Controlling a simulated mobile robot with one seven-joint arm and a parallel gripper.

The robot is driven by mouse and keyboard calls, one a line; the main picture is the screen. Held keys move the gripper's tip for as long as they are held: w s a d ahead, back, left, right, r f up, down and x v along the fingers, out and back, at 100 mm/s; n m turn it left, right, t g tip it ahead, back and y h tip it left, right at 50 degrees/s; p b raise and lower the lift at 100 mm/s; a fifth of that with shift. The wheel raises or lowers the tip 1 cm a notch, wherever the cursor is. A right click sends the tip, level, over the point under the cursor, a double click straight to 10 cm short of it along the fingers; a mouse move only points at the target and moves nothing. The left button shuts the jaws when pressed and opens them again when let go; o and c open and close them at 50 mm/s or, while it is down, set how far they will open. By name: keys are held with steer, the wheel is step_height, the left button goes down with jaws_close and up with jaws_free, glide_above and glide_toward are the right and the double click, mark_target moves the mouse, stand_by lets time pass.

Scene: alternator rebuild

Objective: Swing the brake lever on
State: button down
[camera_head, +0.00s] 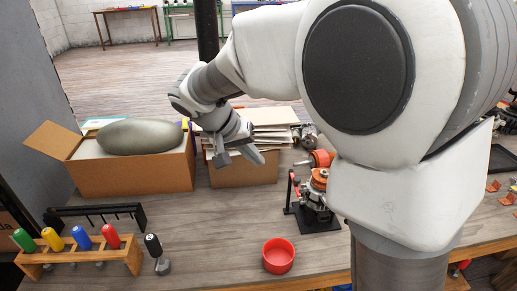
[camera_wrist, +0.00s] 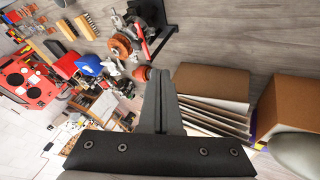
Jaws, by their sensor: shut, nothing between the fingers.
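A fixture with a black base plate (camera_head: 320,221) stands on the bench in the head view, carrying an orange and metal alternator part (camera_head: 319,180). A thin upright lever with a red top (camera_head: 291,176), likely the brake lever, rises at its left side. The fixture also shows at the top of the wrist view, with its black plate (camera_wrist: 185,17) partly cut off. My gripper (camera_head: 240,158) is shut and empty, above the cardboard boxes to the left of the fixture. Its closed fingers (camera_wrist: 161,76) point away in the wrist view, well apart from the lever.
An open box (camera_head: 135,176) with a grey-green oval object (camera_head: 140,136) stands at left; a box of files (camera_head: 245,174) is below my gripper. A screwdriver rack (camera_head: 85,258) and a red bowl (camera_head: 278,256) sit in front. Bench between rack and bowl is mostly clear.

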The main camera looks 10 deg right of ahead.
mark_target(296, 179)
steer(key=w+d+f, duration=0.1)
steer(key=d+f, duration=0.6)
steer(key=shift+w+d+f, duration=0.3)
steer(key=shift+w+d, duration=0.05)
steer(key=shift+d, duration=0.05)
steer(key=shift+s+d+n+t+b, duration=0.15)
steer(key=shift+d+n+t+b, duration=0.2)
steer(key=shift+n+b, duration=0.35)
steer(key=shift+s+d+n+t+y+b, duration=0.25)
steer(key=shift+d+n+t+y+b, duration=0.2)
steer(key=shift+d+n+y+b, duration=0.4)
steer(key=shift+w+d+n+t+y+p, duration=0.25)
steer(key=shift+d+n+y+p, duration=0.2)
steer(key=shift+d+n, duration=0.7)
steer(key=shift+w+d+n+t+y+p, duration=0.15)
steer(key=shift+d+n+t+y+p, duration=0.25)
steer(key=shift+d+n, duration=0.7)
steer(key=shift+d, duration=0.2)
